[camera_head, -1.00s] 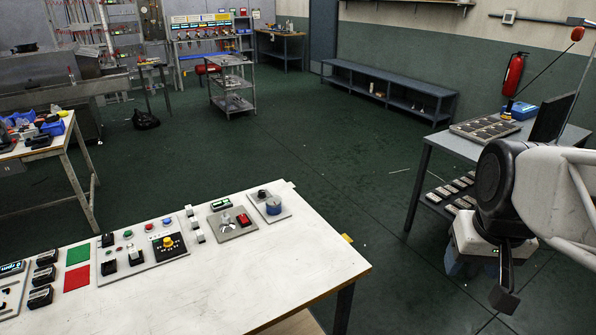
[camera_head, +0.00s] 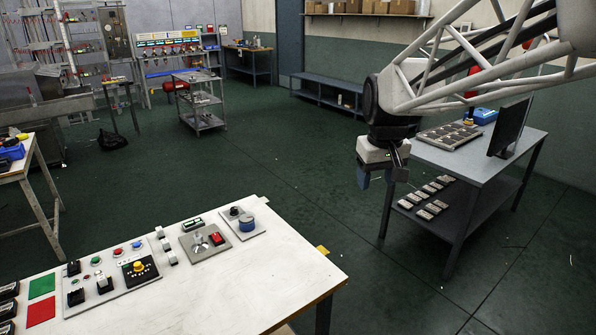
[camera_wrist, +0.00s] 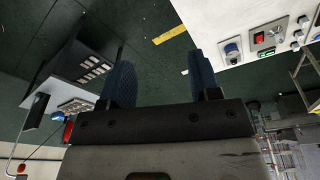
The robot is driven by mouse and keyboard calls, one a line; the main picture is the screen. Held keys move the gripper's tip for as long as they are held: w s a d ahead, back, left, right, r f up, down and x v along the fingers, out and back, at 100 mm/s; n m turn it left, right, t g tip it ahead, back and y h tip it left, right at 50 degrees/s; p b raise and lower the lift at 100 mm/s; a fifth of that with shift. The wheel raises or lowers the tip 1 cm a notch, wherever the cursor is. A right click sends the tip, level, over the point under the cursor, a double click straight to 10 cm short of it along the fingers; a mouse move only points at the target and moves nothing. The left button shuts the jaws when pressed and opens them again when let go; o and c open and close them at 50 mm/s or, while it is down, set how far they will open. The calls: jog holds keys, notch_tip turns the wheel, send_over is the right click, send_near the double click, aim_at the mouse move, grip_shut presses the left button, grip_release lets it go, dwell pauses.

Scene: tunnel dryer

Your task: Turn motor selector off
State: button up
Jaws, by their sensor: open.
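The motor selector cannot be told for certain, as labels are too small to read. The white control table (camera_head: 240,290) carries several panels. A large panel has a yellow knob on a black dial plate (camera_head: 139,267). A small panel at the far end has a blue knob (camera_head: 246,222), also in the wrist view (camera_wrist: 232,50). Between them a panel has a red switch (camera_head: 216,239) and a silver knob (camera_head: 199,247). My gripper (camera_head: 378,178) hangs in the air to the right of the table, away from the controls. Its blue fingers (camera_wrist: 158,84) are apart and empty.
A grey table (camera_head: 470,165) with a monitor (camera_head: 509,128) and trays stands right of my gripper. A shelf cart (camera_head: 200,112) and a low bench (camera_head: 335,95) stand farther back. The floor between the tables is clear.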

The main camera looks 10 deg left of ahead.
jog(key=w+a+f+n, duration=0.2)
jog(key=w+a+f, duration=0.1)
jog(key=w+a, duration=0.9)
jog(key=n+g, duration=0.2)
jog(key=n, duration=0.5)
send_over(234, 208)
jog(key=f, duration=2.7)
jog(key=shift+s+d, duration=0.1)
jog(key=shift+d, duration=0.1)
jog(key=shift+a+f, duration=0.2)
jog(key=shift+f, duration=3.9)
jog(key=shift+c, duration=0.2)
